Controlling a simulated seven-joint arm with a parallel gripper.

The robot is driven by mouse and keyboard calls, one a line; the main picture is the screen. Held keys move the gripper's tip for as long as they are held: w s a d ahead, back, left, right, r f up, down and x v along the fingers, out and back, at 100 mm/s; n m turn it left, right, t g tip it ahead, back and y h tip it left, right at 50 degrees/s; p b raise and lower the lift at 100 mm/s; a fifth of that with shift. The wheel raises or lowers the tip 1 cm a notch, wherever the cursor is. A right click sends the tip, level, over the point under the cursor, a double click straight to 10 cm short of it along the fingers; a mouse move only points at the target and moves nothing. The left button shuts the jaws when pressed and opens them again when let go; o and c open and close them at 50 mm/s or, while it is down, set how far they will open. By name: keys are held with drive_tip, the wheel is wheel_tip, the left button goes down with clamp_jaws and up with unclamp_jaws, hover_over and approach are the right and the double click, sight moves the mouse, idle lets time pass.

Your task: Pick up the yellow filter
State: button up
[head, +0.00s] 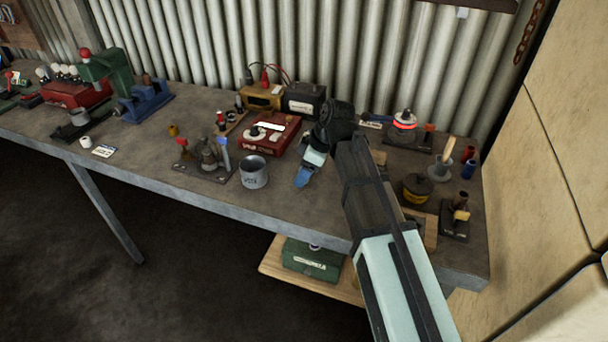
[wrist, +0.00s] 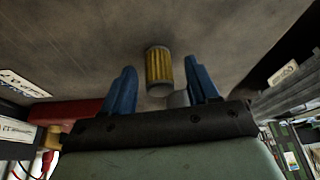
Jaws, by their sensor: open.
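The yellow filter (wrist: 158,68) is a small pleated cylinder with pale ends on the grey bench top in the wrist view. I cannot make it out in the head view, where my arm and gripper may hide it. My gripper (head: 303,178) has blue fingers and points down over the bench, right of a metal mug. In the wrist view the fingers are spread apart, one on each side of the filter in the picture, with nothing held between them. I cannot tell how far the fingertips are from the filter. A small grey round thing (wrist: 178,98) shows just below it in that view.
The metal mug (head: 253,172) stands left of my gripper. A red box (head: 268,134) and a black battery-like box (head: 303,99) stand behind it. Small items, including a yellow-and-black pot (head: 416,190), crowd the right end. Bare bench (head: 215,206) lies along the front edge.

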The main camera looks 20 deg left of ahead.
drive_tip(key=shift+c, duration=0.3)
drive_tip(key=c, duration=1)
drive_tip(key=shift+r, duration=0.1)
